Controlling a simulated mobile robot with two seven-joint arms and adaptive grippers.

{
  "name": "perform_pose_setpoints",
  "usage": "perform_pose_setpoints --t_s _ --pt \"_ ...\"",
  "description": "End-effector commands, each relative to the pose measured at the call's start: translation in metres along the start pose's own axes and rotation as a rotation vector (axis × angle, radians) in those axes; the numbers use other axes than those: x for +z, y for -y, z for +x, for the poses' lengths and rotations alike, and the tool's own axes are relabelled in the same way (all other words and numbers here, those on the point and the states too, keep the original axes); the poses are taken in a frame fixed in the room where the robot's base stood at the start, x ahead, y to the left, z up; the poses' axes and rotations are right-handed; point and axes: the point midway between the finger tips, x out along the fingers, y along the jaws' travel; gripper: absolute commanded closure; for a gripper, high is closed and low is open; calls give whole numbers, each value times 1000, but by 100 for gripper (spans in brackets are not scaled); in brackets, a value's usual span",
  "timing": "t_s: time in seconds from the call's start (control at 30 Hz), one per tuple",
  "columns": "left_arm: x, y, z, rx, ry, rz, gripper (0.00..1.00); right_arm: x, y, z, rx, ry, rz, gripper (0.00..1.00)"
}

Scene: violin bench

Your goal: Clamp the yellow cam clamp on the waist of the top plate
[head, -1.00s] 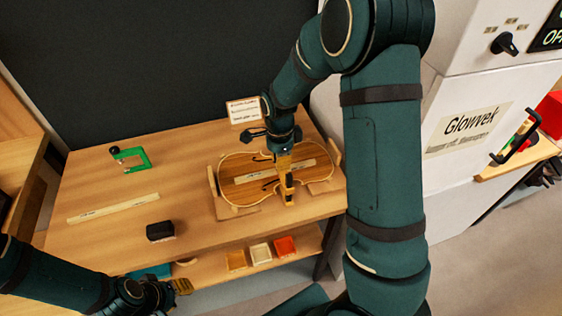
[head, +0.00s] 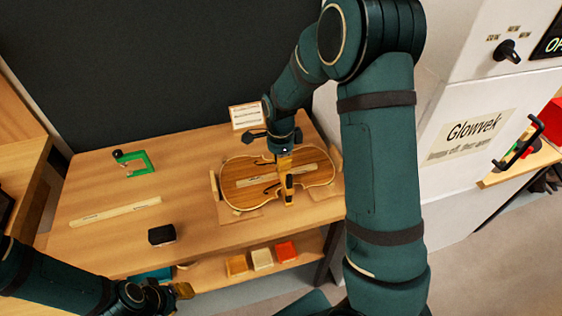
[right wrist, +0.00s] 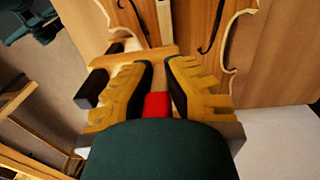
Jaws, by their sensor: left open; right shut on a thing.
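The violin-shaped top plate (head: 240,190) lies in a wooden cradle on the bench. It also shows at the top of the right wrist view (right wrist: 185,25). My right gripper (head: 286,172) is at the plate's waist, shut on the yellow cam clamp (head: 289,198). In the right wrist view the gripper's yellow fingers (right wrist: 160,75) flank a red part, with the clamp's wooden-coloured bar (right wrist: 135,60) and a dark end beside the plate's edge. Whether the clamp's jaws touch the plate is hidden. My left gripper (head: 183,290) is open and empty, low at the bench's front left.
A green clamp (head: 134,163), a long wooden strip (head: 116,211) and a dark block (head: 161,235) lie left of the plate. A card (head: 245,117) stands behind it. Small coloured blocks (head: 262,258) sit on the shelf below. A white cabinet (head: 470,110) stands at right.

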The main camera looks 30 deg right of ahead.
Motion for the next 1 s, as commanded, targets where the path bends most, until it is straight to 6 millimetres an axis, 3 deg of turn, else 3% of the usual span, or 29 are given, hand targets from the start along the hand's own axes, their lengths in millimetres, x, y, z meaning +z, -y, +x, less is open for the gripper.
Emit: perform_pose_setpoints --t_s 0.03,0.1,0.47,0.57,1.0 --pt "0 0 0 0 0 0 61 0 0 0 0 0 0 78" --pt "0 0 0 0 0 0 61 0 0 0 0 0 0 61" --pt "0 0 0 0 0 0 61 0 0 -4 -1 0 0 61" --pt "0 0 0 0 0 0 61 0 1 -14 -3 0 -1 61" --pt "0 0 0 0 0 0 61 0 0 -98 -3 1 -1 61"
